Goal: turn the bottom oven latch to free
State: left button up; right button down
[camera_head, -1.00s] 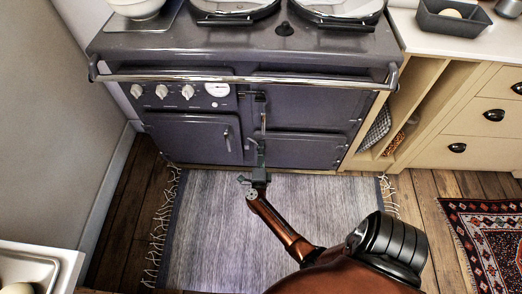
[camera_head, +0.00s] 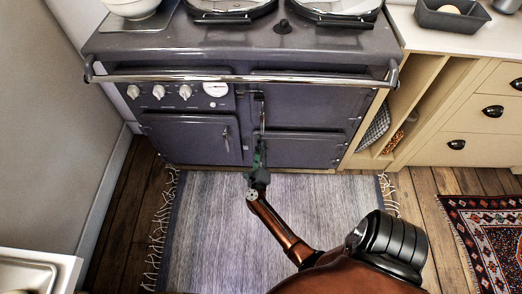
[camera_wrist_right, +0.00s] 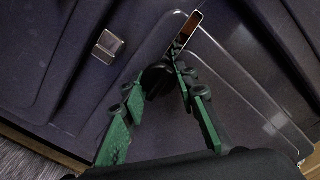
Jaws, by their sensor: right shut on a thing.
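The grey range oven has a lower right oven door (camera_head: 305,149). Its latch is a slim upright metal bar (camera_head: 263,121) at the door's left edge, just above my right gripper (camera_head: 258,160). In the wrist view the latch's shiny strip (camera_wrist_right: 188,28) runs up and right from between the fingertips. My right gripper (camera_wrist_right: 174,62) is closed around the lower end of the latch, with its green-sided fingers converging there. A dark rounded piece (camera_wrist_right: 156,79) sits between the fingers. The exact contact is dark and partly hidden. My left gripper is not in view.
The lower left door has its own metal handle (camera_head: 227,140), left of my gripper. A chrome rail (camera_head: 180,78) crosses the oven front above. A grey rug (camera_head: 215,220) lies on the floor in front. Cream drawers (camera_head: 460,120) stand at the right.

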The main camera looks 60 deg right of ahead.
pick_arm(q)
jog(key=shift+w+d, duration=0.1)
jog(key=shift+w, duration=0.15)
pick_arm(e)
jog(key=shift+w+a, duration=0.3)
jog(key=shift+w, duration=0.05)
jog(key=shift+r, duration=0.15)
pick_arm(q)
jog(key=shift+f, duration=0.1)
pick_arm(e)
jog(key=c, duration=1.7)
grip_release()
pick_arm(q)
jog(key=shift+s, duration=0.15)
pick_arm(e)
jog(key=shift+o, duration=1)
jog(key=shift+s+d+m, duration=0.2)
jog(key=shift+d+m, duration=0.05)
jog(key=shift+m, duration=0.05)
